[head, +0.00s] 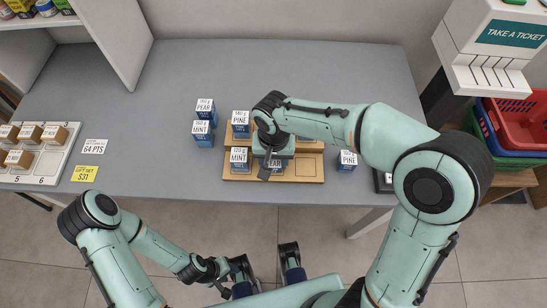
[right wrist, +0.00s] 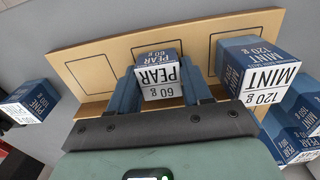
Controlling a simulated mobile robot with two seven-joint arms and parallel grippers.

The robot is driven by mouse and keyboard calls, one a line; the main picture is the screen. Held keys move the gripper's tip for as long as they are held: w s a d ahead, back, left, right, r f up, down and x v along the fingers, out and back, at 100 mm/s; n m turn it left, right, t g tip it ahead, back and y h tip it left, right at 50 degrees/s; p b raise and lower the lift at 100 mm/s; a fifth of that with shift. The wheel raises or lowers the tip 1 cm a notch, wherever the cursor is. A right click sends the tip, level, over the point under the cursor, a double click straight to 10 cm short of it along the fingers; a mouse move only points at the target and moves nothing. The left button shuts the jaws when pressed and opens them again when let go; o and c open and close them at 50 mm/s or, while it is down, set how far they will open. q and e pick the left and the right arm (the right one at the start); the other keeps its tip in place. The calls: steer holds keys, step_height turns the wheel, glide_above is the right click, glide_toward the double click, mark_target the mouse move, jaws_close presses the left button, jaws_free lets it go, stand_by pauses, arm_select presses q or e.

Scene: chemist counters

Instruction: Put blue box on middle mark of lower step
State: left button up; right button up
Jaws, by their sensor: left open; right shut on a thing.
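My right gripper (head: 273,164) is over the middle of the lower step, shut on the blue PEAR 60 g box (right wrist: 158,78). The box is upright between its fingers; its label also shows in the head view (head: 275,165). The wooden two-step stand (head: 305,170) has outlined marks; the right lower mark is bare. The middle mark is partly hidden by the box, and I cannot tell whether the box touches the step. A blue MINT 120 g box (head: 239,160) stands on the left lower mark. My left gripper (head: 265,264) is open and empty in front of the counter.
PEAR (head: 205,110) and MINT (head: 202,134) boxes stand left of the stand; another PINE box (head: 347,160) stands right. A tray of brown boxes (head: 45,160) is far left. The counter's back is clear.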

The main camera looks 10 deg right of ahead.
steer(key=o, duration=1.1)
steer(key=shift+c, duration=0.2)
step_height(320, 180, up, 12)
steer(key=p, duration=0.2)
steer(key=shift+r, duration=0.15)
